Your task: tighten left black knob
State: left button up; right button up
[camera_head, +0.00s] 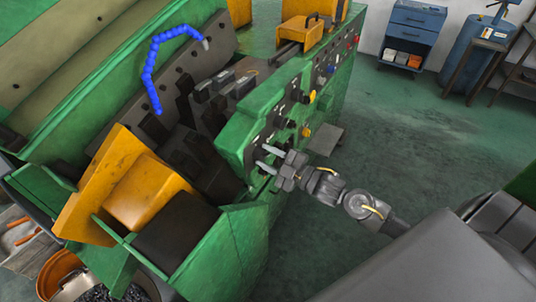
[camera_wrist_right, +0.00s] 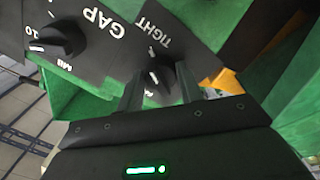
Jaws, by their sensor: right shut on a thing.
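A black knob (camera_wrist_right: 157,72) with a white pointer line sits on a dark plate beside the word TIGHT in the right wrist view. My right gripper (camera_head: 268,157) is at the front panel of the green machine (camera_head: 237,140) in the head view. Its two fingers stand on either side of the knob and are shut on it. A second black knob (camera_wrist_right: 62,40), by the word GAP, is to the left in the wrist view and is free of the gripper. In the head view the held knob is too small to make out clearly. My left gripper is not in view.
More knobs and buttons, including a yellow one (camera_head: 306,131), run along the panel. A blue segmented hose (camera_head: 153,65) arches over the machine. A yellow guard (camera_head: 125,190) is at its left. Green floor (camera_head: 400,130) is open at the right.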

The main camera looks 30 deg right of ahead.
dwell(0.3)
jog(key=o, duration=1)
jog(key=b+v, duration=0.3)
jog(key=v, duration=0.8)
jog(key=shift+b, duration=0.4)
jog(key=shift+a, duration=0.1)
